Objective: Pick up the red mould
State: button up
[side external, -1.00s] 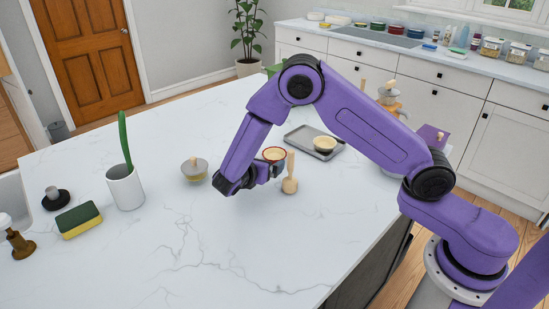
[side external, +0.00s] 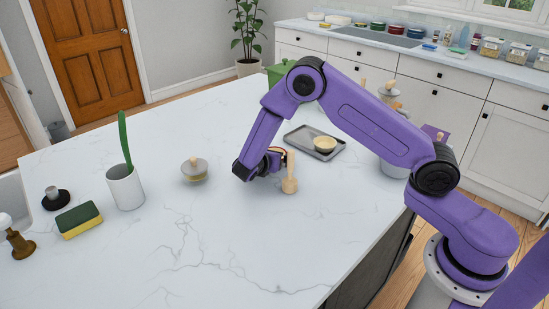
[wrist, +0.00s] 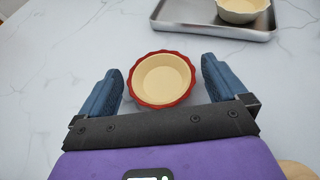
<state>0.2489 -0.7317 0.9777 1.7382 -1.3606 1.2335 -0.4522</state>
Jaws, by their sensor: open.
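The red mould (wrist: 139,91) is a small fluted dish with a red outside and a cream inside. In the wrist view it stands upright on the counter, just ahead of my gripper and roughly between the lines of its fingers. My gripper (wrist: 161,83) is open, with one blue finger on each side and nothing held. In the side external view my gripper (side external: 276,164) is low over the counter, and it hides nearly all of the red mould.
A grey tray (side external: 299,139) with a cream mould (side external: 325,144) lies behind. A wooden masher (side external: 290,180) stands close by my gripper. A lidded glass jar (side external: 194,170) stands to the left. The front of the marble counter (side external: 200,250) is clear.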

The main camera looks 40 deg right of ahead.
jog(key=c, duration=1.2)
